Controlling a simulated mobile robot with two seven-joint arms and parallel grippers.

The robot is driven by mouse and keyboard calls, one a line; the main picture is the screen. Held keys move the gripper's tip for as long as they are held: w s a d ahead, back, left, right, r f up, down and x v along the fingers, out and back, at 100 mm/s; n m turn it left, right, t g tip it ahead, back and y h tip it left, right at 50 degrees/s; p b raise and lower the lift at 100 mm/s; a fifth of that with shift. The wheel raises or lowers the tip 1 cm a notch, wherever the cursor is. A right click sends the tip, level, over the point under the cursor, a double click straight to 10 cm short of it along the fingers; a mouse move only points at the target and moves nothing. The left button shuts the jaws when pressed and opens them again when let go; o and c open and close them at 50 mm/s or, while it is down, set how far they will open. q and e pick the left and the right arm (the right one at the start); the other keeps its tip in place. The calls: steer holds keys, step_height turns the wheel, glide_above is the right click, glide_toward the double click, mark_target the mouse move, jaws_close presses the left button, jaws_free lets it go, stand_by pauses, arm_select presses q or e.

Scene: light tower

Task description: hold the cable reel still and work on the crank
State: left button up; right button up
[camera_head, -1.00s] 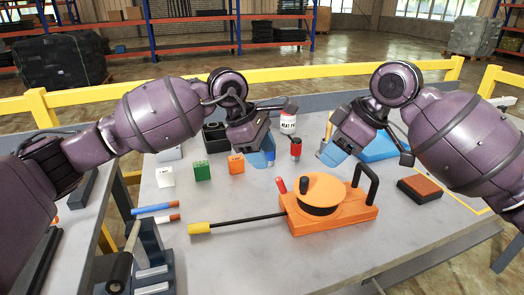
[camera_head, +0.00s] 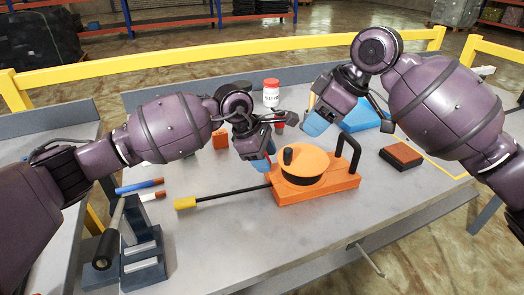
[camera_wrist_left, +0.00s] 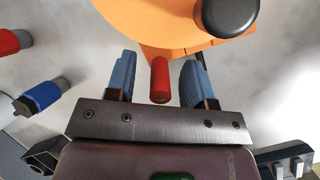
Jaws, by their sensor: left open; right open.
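The orange cable reel (camera_head: 316,190) stands on the table with a round orange top, a black carry handle (camera_head: 349,147) at its right and an upright black knob (camera_head: 288,156) on the top, probably the crank's grip. A black rod with a yellow end (camera_head: 185,203) reaches out from it to the left. My left gripper (camera_head: 264,163) is open at the reel's left end. In the left wrist view, its blue fingers stand on either side of a red peg (camera_wrist_left: 159,82), with gaps showing. The black knob (camera_wrist_left: 230,14) lies beyond. My right gripper (camera_head: 316,122) is open and empty above and behind the reel.
A white, red-capped jar (camera_head: 271,94) and an orange block (camera_head: 220,139) stand behind my left gripper.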

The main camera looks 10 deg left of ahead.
arm_select(q)
jaws_close()
stand_by(2.3)
